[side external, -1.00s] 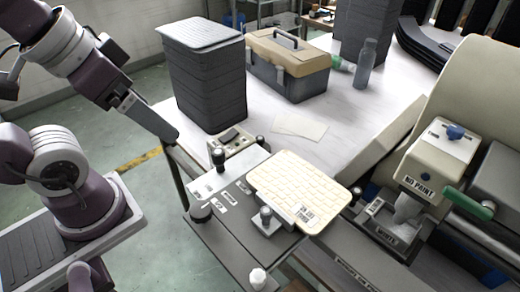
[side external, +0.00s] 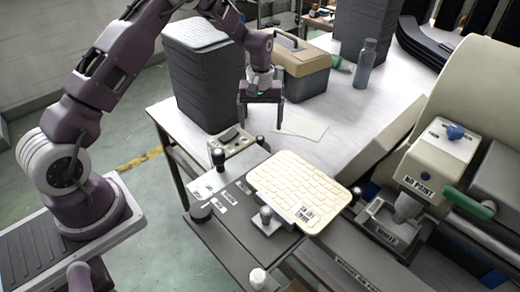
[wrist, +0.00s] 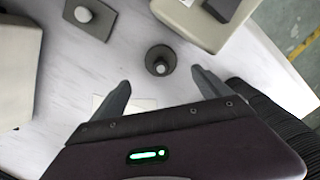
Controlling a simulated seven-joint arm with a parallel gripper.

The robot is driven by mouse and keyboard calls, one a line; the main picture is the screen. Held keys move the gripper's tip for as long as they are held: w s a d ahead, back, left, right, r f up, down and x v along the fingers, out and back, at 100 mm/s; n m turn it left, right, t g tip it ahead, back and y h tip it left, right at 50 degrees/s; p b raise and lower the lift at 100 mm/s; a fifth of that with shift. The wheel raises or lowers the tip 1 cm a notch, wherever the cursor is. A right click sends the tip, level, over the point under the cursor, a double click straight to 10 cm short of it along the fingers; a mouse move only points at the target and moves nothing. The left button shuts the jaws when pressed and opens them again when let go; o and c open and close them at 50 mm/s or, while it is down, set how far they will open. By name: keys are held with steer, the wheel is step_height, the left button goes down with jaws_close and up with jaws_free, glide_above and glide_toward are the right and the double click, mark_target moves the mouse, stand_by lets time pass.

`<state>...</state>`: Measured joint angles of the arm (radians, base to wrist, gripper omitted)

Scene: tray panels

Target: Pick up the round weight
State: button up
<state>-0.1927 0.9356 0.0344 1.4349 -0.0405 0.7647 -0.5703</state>
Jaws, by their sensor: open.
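The round weight (wrist: 158,60) stands upright on the pale table in the wrist view, with a dark round base and a light knob. It lies just ahead of the gap between my fingertips. My gripper (wrist: 160,82) is open and empty. In the side view my gripper (side external: 261,125) points down above the table, in front of the dark stack. A small dark knob (side external: 261,141) just below it there appears to be the weight; its base is mostly hidden. A second weight with a square base (wrist: 83,14) stands at upper left in the wrist view.
A tall dark stack (side external: 205,85) and a tan-lidded toolbox (side external: 300,70) stand behind my gripper. A white paper (side external: 300,126) lies flat beside it. A beige device (wrist: 205,15) is near the weight. A cream keyboard-like panel (side external: 300,185) lies in front.

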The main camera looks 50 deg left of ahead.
mark_target(260, 138)
step_height(260, 138, down, 8)
steer(key=shift+s+r, duration=0.1)
steer(key=shift+s, duration=0.05)
jaws_close()
stand_by(0.4)
